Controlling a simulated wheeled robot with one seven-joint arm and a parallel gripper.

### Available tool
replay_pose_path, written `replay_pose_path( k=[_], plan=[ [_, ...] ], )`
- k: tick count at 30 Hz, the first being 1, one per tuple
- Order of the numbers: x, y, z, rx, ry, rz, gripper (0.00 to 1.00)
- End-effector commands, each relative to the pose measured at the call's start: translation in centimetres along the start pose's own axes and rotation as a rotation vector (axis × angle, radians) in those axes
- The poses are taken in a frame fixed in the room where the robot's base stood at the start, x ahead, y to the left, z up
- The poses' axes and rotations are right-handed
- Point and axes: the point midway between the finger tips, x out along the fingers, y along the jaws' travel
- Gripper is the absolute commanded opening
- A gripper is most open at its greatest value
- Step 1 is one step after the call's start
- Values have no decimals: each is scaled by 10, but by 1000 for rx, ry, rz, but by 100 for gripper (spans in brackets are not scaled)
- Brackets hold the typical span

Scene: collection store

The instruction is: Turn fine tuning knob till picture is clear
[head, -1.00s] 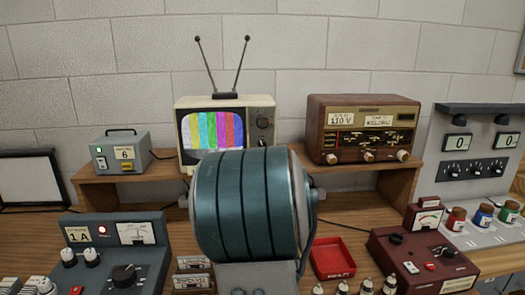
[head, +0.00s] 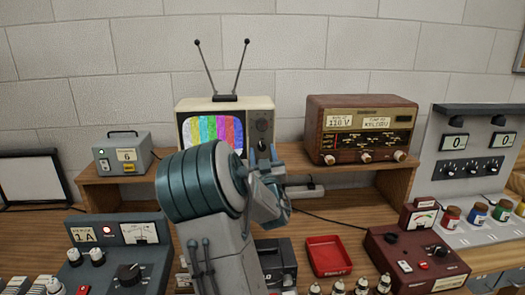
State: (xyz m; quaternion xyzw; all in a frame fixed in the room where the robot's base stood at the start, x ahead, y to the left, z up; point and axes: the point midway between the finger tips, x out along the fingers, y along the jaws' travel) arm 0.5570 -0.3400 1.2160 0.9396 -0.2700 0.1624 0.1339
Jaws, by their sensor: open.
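The television (head: 218,104) stands on the wooden shelf with its antenna raised. Its screen (head: 212,131) shows vertical colour bars that look a little grainy, and my arm covers the lower part. A dark round knob (head: 262,125) shows on the panel right of the screen. The lower part of that panel is hidden behind my gripper, and I cannot tell which knob is the fine tuning one.
A brown radio (head: 362,130) stands to the right on the shelf (head: 290,165), and a small grey box (head: 122,153) to the left. A red tray (head: 328,256) and control boxes stand on the bench in front.

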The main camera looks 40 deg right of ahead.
Motion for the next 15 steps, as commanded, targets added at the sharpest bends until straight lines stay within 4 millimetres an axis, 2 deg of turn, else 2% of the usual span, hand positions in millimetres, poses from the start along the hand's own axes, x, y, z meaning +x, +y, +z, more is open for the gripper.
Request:
replay_pose_path(
  k=[9, 10, 14, 15],
  plan=[
    [3, 0, 0, 0, 0, 1, 46],
    [3, 0, 0, 0, 0, 1, 40],
    [3, 0, 0, -1, 0, 1, 4],
    [3, 0, 0, -1, 0, 1, 1]
  ],
)
